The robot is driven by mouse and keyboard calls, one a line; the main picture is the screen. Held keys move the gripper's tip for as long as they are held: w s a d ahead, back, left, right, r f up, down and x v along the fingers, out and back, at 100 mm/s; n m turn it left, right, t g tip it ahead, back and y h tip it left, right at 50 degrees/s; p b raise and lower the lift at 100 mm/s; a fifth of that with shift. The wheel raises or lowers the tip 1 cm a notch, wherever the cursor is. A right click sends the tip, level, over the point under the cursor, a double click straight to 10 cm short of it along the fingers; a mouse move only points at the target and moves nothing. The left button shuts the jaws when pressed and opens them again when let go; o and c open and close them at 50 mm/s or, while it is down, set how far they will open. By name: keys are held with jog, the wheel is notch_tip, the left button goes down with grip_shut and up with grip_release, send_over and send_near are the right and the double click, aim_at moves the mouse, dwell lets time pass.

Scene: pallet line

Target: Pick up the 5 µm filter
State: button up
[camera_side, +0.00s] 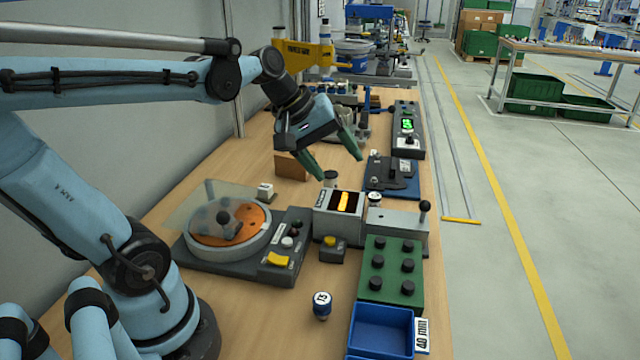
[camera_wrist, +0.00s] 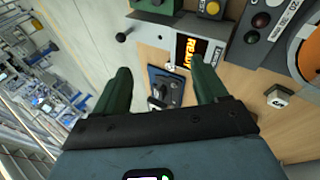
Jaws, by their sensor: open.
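My gripper (camera_side: 338,167) is open and empty, its two green fingers tilted down above the bench behind the lit display box. In the wrist view my gripper (camera_wrist: 160,66) has its fingers spread, with bench and devices visible between them. I cannot read "5 µm" on anything. A small round piece with a white labelled top (camera_side: 374,198) stands beside the display box.
The display box (camera_side: 345,202) has a lit orange screen. The turntable unit (camera_side: 235,240) has a clear cover. A green block with black knobs (camera_side: 392,268) and a blue bin (camera_side: 380,330) line the front right. A blue-based device (camera_side: 390,178) sits right of my gripper.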

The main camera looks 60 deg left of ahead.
jog(key=w+a+n+t+h, duration=0.2)
jog(key=a+n+t+h, duration=0.3)
jog(key=a+n, duration=1.7)
jog(key=m+t+y, duration=0.1)
jog(key=m, duration=0.1)
send_near(332, 173)
jog(key=shift+y, duration=0.3)
jog(key=x, duration=1)
jog(key=shift+s+d, duration=0.1)
jog(key=shift+d, duration=0.2)
jog(key=c, duration=1.1)
jog(key=shift+r, duration=0.1)
